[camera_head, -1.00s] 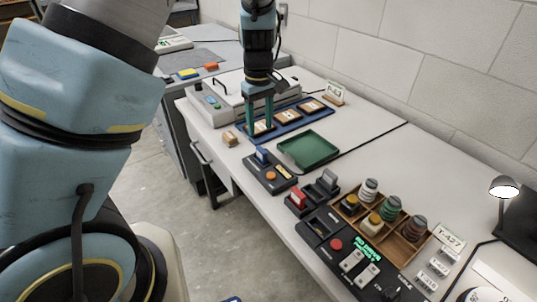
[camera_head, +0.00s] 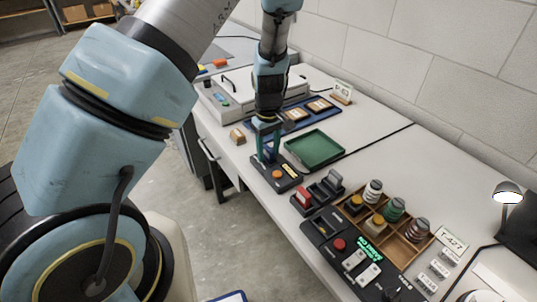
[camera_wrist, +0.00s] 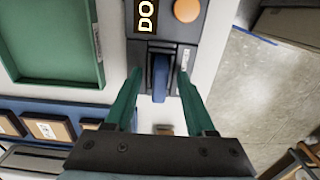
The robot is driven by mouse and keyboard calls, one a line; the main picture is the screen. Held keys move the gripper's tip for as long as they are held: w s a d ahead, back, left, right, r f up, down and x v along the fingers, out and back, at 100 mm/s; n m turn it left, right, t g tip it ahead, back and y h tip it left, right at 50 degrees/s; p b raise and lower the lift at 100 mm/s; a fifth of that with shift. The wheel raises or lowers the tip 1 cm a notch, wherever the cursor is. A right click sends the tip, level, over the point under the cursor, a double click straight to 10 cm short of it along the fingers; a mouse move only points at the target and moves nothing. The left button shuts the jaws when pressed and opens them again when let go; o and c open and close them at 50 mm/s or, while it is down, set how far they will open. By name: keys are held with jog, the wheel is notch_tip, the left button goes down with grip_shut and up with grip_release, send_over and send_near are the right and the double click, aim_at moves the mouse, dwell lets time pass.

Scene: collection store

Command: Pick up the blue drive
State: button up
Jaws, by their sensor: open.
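The blue drive (camera_wrist: 160,79) stands upright in a slot of a black dock (camera_wrist: 146,48) with an orange button. In the head view, the blue drive (camera_head: 270,153) shows partly between the fingers, at the left end of the dock (camera_head: 287,184). My gripper (camera_head: 267,138) points down over that end. In the wrist view, the green fingers of my gripper (camera_wrist: 159,77) are open, one on each side of the drive, with a gap visible on both sides. Whether the fingertips reach fully down beside it I cannot tell.
A green tray (camera_head: 314,150) lies just right of the dock. A second dock with a red drive (camera_head: 302,197) and a grey drive (camera_head: 332,179) stands nearer, beside a wooden rack (camera_head: 405,243) of spools. A small wooden block (camera_head: 238,136) sits left of my gripper.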

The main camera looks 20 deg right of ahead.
jog(key=shift+c, duration=0.2)
grip_shut()
dwell(0.5)
